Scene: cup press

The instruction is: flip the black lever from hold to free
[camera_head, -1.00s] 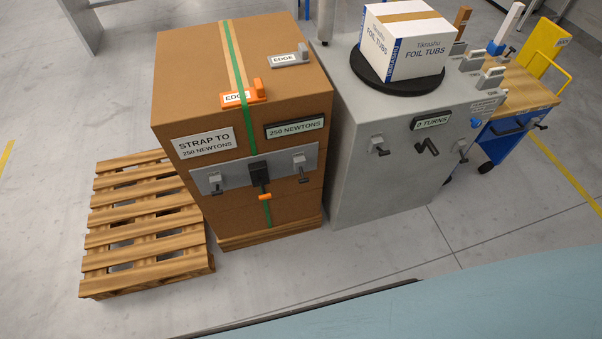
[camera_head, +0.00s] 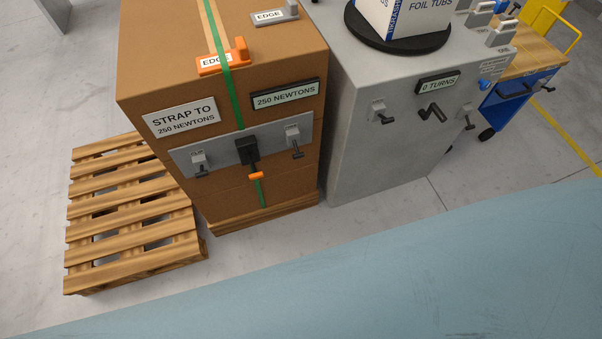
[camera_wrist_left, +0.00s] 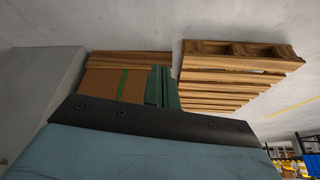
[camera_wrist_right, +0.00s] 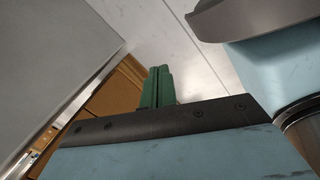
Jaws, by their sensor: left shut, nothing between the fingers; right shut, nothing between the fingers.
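Small black levers sit on the fronts of two blocks in the head view. On the box's grey metal plate (camera_head: 222,158) are a left lever (camera_head: 201,170) and a right lever (camera_head: 297,150), with a black ratchet (camera_head: 248,151) with an orange tip between them. The grey cabinet has a left lever (camera_head: 384,117), a black crank (camera_head: 432,112) and a right lever (camera_head: 469,121). The hold and free marks are too small to read. My left gripper (camera_wrist_left: 161,84) and right gripper (camera_wrist_right: 158,86) are shut and empty, outside the head view and apart from the levers.
The cardboard box (camera_head: 145,85) carries a green strap, an orange edge piece (camera_head: 224,56) and a grey edge piece (camera_head: 277,16). A wooden pallet (camera_head: 130,215) lies left of it. The grey cabinet (camera_head: 370,160) bears a black turntable (camera_head: 398,38). A blue trolley (camera_head: 512,106) stands at right.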

